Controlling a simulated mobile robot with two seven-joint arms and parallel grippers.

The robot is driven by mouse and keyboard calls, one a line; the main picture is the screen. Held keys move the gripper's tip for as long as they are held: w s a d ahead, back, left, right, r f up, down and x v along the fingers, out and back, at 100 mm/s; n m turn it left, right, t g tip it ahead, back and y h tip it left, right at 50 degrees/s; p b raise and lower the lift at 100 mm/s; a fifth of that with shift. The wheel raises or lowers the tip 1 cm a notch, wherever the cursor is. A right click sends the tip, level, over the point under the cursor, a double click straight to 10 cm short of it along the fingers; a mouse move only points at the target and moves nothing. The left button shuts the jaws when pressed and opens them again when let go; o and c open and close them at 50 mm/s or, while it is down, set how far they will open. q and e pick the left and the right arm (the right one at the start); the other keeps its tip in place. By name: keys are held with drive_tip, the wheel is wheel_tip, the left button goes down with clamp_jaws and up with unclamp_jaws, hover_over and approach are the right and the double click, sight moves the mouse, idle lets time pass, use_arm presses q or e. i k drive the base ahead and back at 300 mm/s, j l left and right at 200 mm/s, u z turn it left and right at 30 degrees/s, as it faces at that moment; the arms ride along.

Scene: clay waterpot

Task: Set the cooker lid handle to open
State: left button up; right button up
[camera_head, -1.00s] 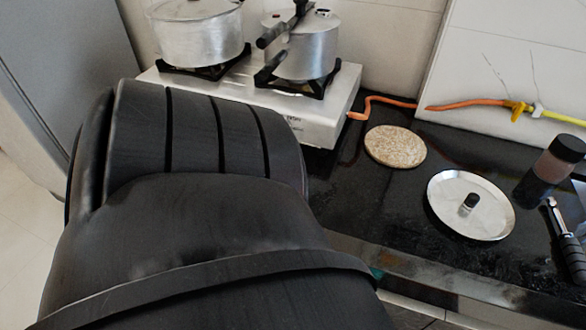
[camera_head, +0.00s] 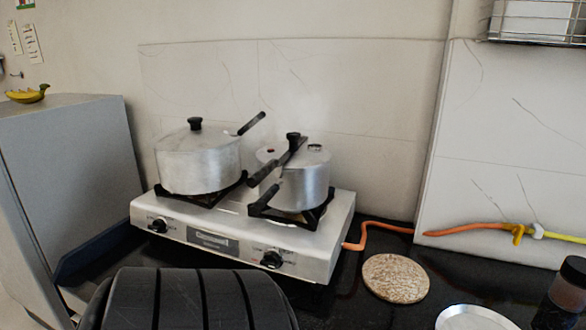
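The silver pressure cooker (camera_head: 306,188) stands upright on the right burner of the stove. Its black lid handle (camera_head: 277,166) slants from the lid's centre down to the left and sticks out past the rim. A second, lower black handle (camera_head: 267,196) sticks out of the cooker's side to the left, below the lid handle. The two handles look apart, but I cannot tell their exact alignment. A black rounded part of my own body fills the bottom left of the view. Neither of my grippers is in view.
A lidded silver pot (camera_head: 198,163) with a black handle stands on the left burner of the white stove (camera_head: 225,228). An orange hose (camera_head: 385,227) runs along the counter to the right. A round cork mat (camera_head: 396,278) and a silver plate (camera_head: 474,318) lie on the dark counter, near a dark bottle (camera_head: 566,295).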

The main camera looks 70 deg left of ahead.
sight(254, 181)
drive_tip(key=i+j+u, duration=0.25)
drive_tip(key=i+u, duration=0.1)
drive_tip(key=u, duration=1.55)
